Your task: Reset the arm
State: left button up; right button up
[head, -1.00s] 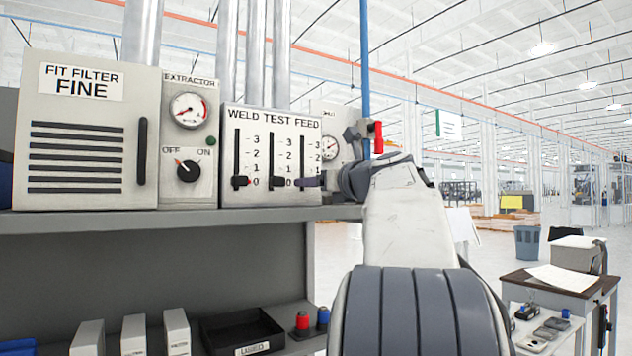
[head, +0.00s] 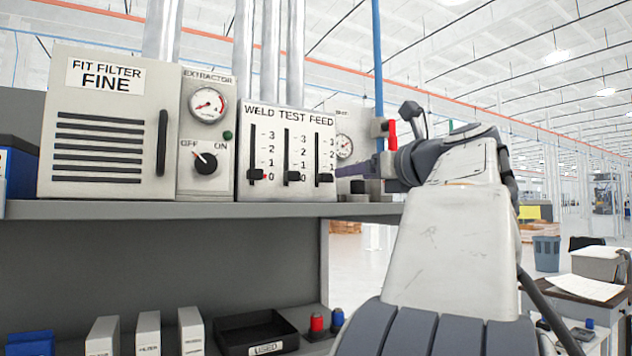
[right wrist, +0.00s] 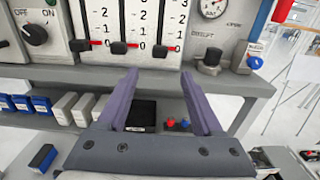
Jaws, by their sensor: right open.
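My right gripper (right wrist: 159,76) is open and empty in the right wrist view, its two purple fingers apart below the weld test feed panel (right wrist: 140,15). In the head view the gripper (head: 362,173) shows side-on, right of the panel, partly hidden by my wrist. The panel also shows in the head view (head: 262,140). Its left slider (head: 255,175), middle slider (head: 292,177) and right slider (head: 325,180) all sit low, near 0. No finger appears to touch a slider. My left gripper is not in view.
The panel stands on a grey shelf (head: 200,210) beside the extractor box (head: 207,125) and the fit filter box (head: 105,130). Below are white boxes (head: 148,332) and a black tray (head: 235,322). A red handle (head: 392,135) is close to my wrist.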

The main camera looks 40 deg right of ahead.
jog(key=shift+a, duration=0.1)
dwell(0.5)
jog(key=w+a+f+n+g+y+b, duration=0.1)
jog(key=w+a+f+n+g+y, duration=0.15)
jog(key=w+a+f+n, duration=0.45)
jog(key=w+a+f+n+g+y, duration=0.2)
jog(key=w+a+f+y, duration=0.15)
jog(key=a+f, duration=0.4)
jog(key=a+f+n+g+y+b, duration=0.1)
jog(key=a+f+n+g+y, duration=0.35)
jog(key=a+f+n, duration=1.05)
jog(key=s+a+f+n+g+h, duration=0.1)
jog(key=s+a+f+n+g, duration=0.15)
jog(key=a+f, duration=0.3)
jog(key=s+a+f+n+g+h, duration=0.1)
jog(key=s+a+f+g, duration=0.1)
jog(key=s+a+f, duration=0.35)
jog(key=s+a+f+n+g+h+b, duration=0.1)
jog(key=s+a+f+n+g+h, duration=0.1)
jog(key=s+f+n, duration=1.4)
jog(key=shift+s+a+f+n+g+h+b, duration=0.3)
jog(key=shift+n+g+h, duration=0.45)
jog(key=shift+n+g, duration=0.4)
jog(key=shift+d, duration=0.1)
